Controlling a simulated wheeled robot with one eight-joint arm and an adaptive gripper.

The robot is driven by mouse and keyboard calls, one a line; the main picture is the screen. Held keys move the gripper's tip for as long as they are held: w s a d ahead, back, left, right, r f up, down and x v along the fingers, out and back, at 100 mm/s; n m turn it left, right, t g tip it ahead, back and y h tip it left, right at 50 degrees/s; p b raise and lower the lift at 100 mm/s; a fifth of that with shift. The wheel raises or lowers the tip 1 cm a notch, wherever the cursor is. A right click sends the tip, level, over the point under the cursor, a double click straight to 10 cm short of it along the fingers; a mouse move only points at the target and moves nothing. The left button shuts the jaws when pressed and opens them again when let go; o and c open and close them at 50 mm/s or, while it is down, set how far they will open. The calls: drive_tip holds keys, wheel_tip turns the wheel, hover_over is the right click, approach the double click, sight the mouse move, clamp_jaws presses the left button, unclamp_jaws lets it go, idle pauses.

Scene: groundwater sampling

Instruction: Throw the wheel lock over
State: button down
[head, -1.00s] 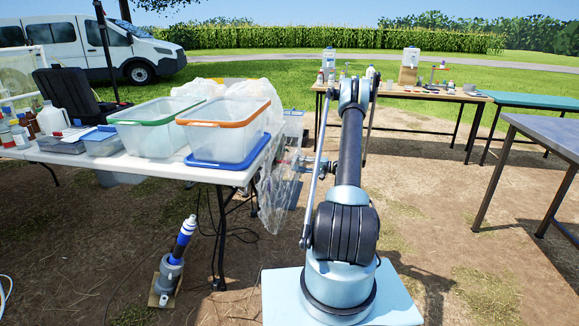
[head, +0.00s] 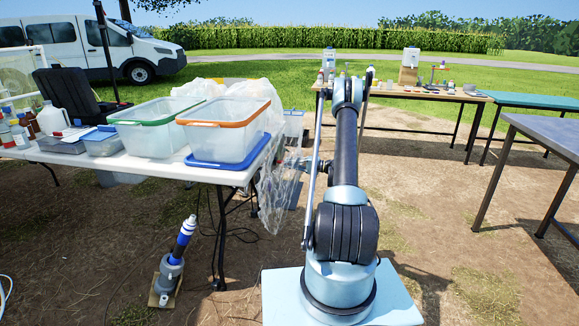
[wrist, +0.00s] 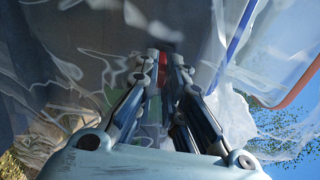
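I cannot make out a wheel lock in either view. My gripper (wrist: 165,56) shows in the wrist view with its two fingers side by side and a narrow gap between the tips. A small red patch shows just beyond the tips, but I cannot tell what it belongs to or whether anything is held. Clear crumpled plastic sheeting (wrist: 235,118) surrounds the fingers. In the head view the sheeting (head: 277,190) hangs off the right end of the white table (head: 215,176), and my arm largely hides the gripper there.
An orange-rimmed bin (head: 222,140) and a green-rimmed bin (head: 150,135) stand on the white table. A grey device with a blue-banded top (head: 172,262) stands on the ground below. A wooden table (head: 428,94) stands behind; a grey-topped table (head: 550,135) is at right, with open dirt between.

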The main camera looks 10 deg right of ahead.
drive_tip(key=c, duration=2.4)
unclamp_jaws()
drive_tip(key=shift+w+a+f+t+y, duration=0.1)
drive_tip(key=shift+a+f+t+y, duration=0.15)
drive_tip(key=shift+f+y, duration=0.45)
drive_tip(key=shift+w+a+f+t+y, duration=0.15)
drive_tip(key=shift+a+f+y, duration=0.15)
drive_tip(key=shift+f, duration=0.75)
drive_tip(key=c, duration=2.3)
unclamp_jaws()
drive_tip(key=shift+s, duration=0.15)
drive_tip(key=shift+c, duration=0.3)
drive_tip(key=shift+o, duration=0.5)
drive_tip(key=shift+w+a+f+t+y, duration=0.15)
drive_tip(key=shift+a+f+y, duration=0.35)
drive_tip(key=shift+w+a+f+t+y, duration=0.15)
drive_tip(key=shift+a+f+y, duration=0.3)
drive_tip(key=shift+f+y, duration=0.05)
drive_tip(key=o, duration=0.7)
drive_tip(key=shift+a+f, duration=0.1)
drive_tip(key=shift+c, duration=0.2)
drive_tip(key=shift+d, duration=0.2)
